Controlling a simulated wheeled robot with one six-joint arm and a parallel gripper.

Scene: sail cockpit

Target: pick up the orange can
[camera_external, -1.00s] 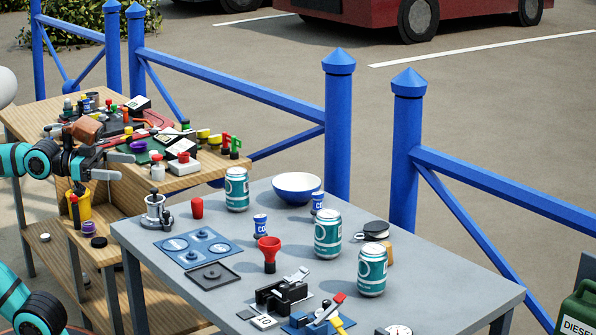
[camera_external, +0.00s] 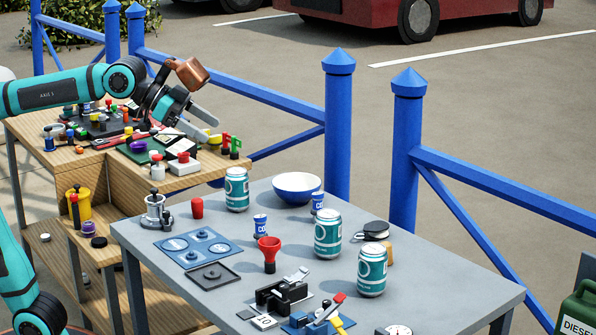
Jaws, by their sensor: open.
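I see no can that is clearly orange. Three teal cans with white bands stand upright on the grey table (camera_external: 140,241): one at the back left (camera_external: 237,195), one near the middle (camera_external: 328,238) and one at the right (camera_external: 371,275). My gripper (camera_external: 207,128) is above the right end of the wooden table (camera_external: 180,182), left of and higher than the teal cans. Its two fingers are apart, with nothing seen between them. The arm hides part of the wooden table.
Blue railings (camera_external: 338,130) run behind.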

